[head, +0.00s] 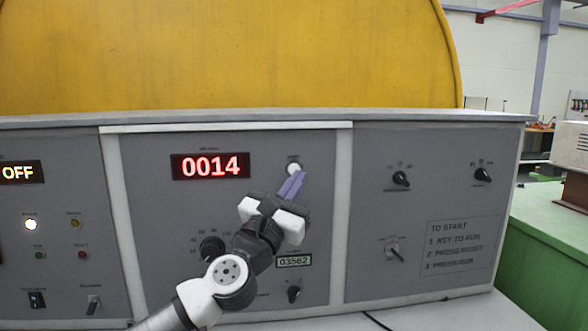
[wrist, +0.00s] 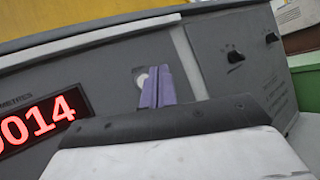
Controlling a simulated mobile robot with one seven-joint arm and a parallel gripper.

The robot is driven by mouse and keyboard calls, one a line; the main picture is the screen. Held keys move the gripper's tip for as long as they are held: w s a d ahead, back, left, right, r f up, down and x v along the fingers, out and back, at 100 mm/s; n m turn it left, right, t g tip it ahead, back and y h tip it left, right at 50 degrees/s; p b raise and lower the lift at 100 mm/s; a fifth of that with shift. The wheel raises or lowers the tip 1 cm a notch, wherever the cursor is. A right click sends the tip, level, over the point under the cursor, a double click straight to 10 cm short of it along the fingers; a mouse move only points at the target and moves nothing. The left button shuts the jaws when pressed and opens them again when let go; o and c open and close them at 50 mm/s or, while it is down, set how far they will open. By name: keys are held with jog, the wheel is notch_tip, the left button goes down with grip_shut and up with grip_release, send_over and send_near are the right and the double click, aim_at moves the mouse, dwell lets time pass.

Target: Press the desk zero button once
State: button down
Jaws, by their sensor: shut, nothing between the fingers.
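The desk zero button (head: 293,168) is a round white button on the grey middle panel, right of the red display (head: 210,166) that reads 0014. My gripper (head: 299,175) is shut and empty, with its purple fingers pointing up at the button. In the head view the fingertips overlap the button's lower edge. In the wrist view the white button (wrist: 141,80) shows just left of the purple fingertips (wrist: 158,70) and is partly hidden by them. I cannot tell whether the fingertips touch it. The display (wrist: 40,125) also shows in the wrist view.
A selector knob (head: 212,248), a small counter reading 03562 (head: 294,261) and a lower knob (head: 294,294) sit near my arm. The right panel carries black knobs (head: 401,178) and a key switch (head: 394,250). A ledge (head: 240,119) runs above the panels, below a yellow drum (head: 220,55).

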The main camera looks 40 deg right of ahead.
jog(key=shift+w+d, duration=0.45)
jog(key=shift+w, duration=0.3)
jog(key=shift+w+d, duration=0.45)
jog(key=shift+w, duration=0.25)
jog(key=shift+w+b, duration=0.15)
jog(key=shift+b, duration=0.15)
dwell(0.8)
jog(key=shift+w+d, duration=0.2)
jog(key=shift+w+d, duration=0.2)
jog(key=shift+w, duration=0.15)
dwell(0.8)
jog(key=shift+s, duration=0.1)
jog(key=shift+s+a, duration=0.45)
jog(key=shift+s, duration=0.15)
jog(key=shift+s+a+b, duration=0.1)
jog(key=shift+s+a, duration=0.35)
jog(key=shift+s, duration=0.25)
jog(key=shift+s+a+b, duration=0.15)
jog(key=shift+s+a, duration=0.25)
jog(key=shift+s, duration=0.35)
jog(key=shift+s+a+b, duration=0.1)
jog(key=shift+s+a, duration=0.35)
jog(key=shift+s, duration=0.25)
